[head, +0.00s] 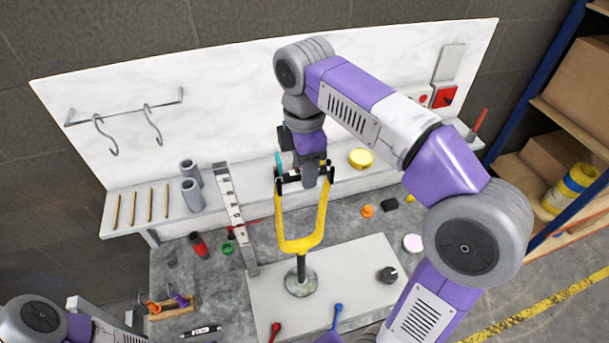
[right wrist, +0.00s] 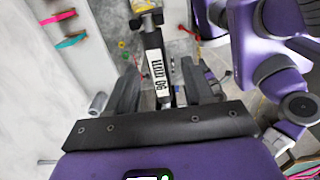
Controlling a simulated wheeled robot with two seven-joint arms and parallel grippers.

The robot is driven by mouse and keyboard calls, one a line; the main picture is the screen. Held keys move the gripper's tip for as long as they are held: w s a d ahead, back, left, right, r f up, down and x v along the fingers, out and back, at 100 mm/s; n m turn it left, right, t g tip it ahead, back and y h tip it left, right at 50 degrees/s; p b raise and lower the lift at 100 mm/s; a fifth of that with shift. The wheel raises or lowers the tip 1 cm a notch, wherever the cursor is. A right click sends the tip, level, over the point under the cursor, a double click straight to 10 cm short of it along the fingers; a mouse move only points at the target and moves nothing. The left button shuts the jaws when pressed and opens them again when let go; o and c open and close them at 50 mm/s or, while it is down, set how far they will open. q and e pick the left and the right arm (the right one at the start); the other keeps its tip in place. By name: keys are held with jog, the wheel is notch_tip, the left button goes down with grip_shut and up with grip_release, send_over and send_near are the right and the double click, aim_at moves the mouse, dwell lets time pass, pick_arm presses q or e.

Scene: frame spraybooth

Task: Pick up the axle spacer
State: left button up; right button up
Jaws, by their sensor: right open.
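The axle spacer (head: 293,177) looks like a dark bar with a white printed label, spanning the two upper tips of the yellow fork (head: 300,243). The fork stands upright on a round-based post. In the right wrist view the spacer (right wrist: 155,65) runs lengthwise between my finger pads. My right gripper (head: 303,172) is open and pointing down at the top of the fork; in the wrist view its fingers (right wrist: 160,80) straddle the spacer with a gap on each side. The fingers partly hide the spacer in the head view. My left arm shows at lower left; its gripper is out of view.
A pale board (head: 345,268) lies under the stand. A black knob-like part (head: 387,275), a long ruler-like strip (head: 233,212) and small coloured tools lie around it.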

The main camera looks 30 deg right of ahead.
jog(key=shift+c, duration=0.4)
grip_shut()
